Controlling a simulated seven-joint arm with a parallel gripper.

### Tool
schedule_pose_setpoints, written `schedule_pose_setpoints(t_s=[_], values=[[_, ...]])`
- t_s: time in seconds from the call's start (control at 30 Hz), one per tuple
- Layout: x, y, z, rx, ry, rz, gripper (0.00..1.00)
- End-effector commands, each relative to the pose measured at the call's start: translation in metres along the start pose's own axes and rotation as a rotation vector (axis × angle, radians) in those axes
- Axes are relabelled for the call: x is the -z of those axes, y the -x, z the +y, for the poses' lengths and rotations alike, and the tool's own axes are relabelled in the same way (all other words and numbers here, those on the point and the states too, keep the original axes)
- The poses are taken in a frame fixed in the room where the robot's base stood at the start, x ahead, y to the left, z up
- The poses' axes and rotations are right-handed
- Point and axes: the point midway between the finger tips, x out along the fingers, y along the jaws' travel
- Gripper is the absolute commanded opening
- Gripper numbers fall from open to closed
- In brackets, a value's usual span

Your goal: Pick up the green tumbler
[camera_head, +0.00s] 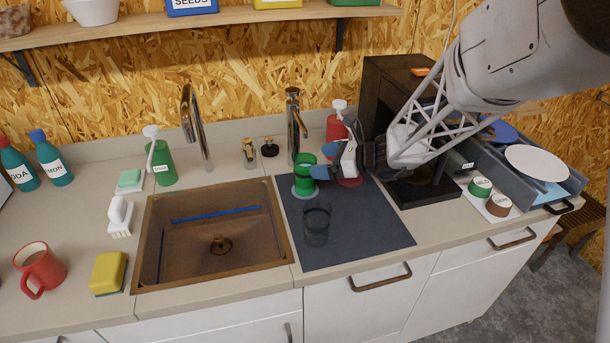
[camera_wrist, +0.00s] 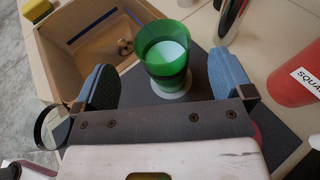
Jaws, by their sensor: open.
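The green tumbler (camera_head: 303,184) stands upright on a pale round coaster on the dark mat (camera_head: 362,236), right of the sink. In the wrist view the translucent green tumbler (camera_wrist: 165,62) is ahead of and between my fingertips, with gaps on both sides. My gripper (camera_head: 326,171) is open, reaching in from the right, its blue-padded fingers close to the tumbler. In the wrist view my gripper (camera_wrist: 163,68) has one blue finger on each side, holding nothing.
A clear dark glass (camera_head: 316,226) stands on the mat in front of the tumbler. A chrome tap (camera_head: 292,128) rises behind it, and a red bottle (camera_head: 337,126) is behind my gripper. The sink (camera_head: 215,238) is left. The mat's front right is clear.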

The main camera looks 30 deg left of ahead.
Motion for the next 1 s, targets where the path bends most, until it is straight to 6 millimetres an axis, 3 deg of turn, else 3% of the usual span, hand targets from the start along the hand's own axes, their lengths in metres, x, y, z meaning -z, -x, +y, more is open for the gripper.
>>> schedule_pose_setpoints(t_s=[0.53, 1.0], values=[[0.000, -0.009, 0.000, 0.000, 0.000, 0.000, 0.98], [-0.001, -0.054, -0.002, -0.001, -0.001, 0.001, 0.98]])
